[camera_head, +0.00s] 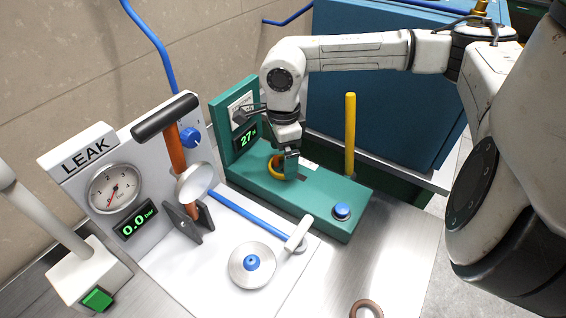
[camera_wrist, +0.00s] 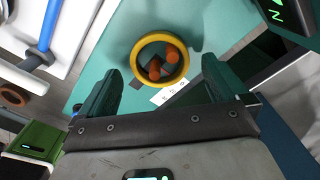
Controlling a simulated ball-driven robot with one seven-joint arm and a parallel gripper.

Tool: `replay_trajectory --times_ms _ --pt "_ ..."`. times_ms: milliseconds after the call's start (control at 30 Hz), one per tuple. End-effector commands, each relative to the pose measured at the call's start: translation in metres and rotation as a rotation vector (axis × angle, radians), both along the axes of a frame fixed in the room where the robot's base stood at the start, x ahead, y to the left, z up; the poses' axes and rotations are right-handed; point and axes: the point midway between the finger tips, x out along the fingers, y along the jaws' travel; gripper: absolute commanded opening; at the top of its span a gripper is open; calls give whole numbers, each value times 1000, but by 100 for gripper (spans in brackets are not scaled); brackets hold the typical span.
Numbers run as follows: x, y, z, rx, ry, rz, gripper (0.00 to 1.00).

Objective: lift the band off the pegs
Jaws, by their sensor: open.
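The yellow band (camera_wrist: 137,62) is a thick ring in the wrist view, lying around two orange pegs (camera_wrist: 163,65) on the teal press base (camera_wrist: 120,40). The band seems to stand clear of the pegs on most sides. In the head view the band (camera_head: 274,170) shows partly behind my gripper (camera_head: 288,160), and the pegs are hidden there. In the wrist view my gripper (camera_wrist: 160,66) is open, with one finger on each side of the band. The fingers look apart from it, and nothing is between them but the view of the band and pegs.
The teal press has a 27 display (camera_head: 247,137), a yellow post (camera_head: 350,130) and a blue button (camera_head: 342,211). A leak tester (camera_head: 125,175) with an orange lever stands left. A brown ring (camera_head: 355,308) lies on the bare metal table in front.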

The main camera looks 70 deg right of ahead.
Motion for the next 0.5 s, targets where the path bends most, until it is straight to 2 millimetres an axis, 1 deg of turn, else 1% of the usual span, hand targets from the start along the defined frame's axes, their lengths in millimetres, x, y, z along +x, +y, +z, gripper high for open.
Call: replay_trajectory --times_ms 100,200,433,500 --pt "0 0 -14 1 0 -1 100" --pt "0 0 -20 1 -1 -1 100" --pt "0 0 -22 -1 -1 0 100" --pt "0 0 -22 -1 -1 0 94"
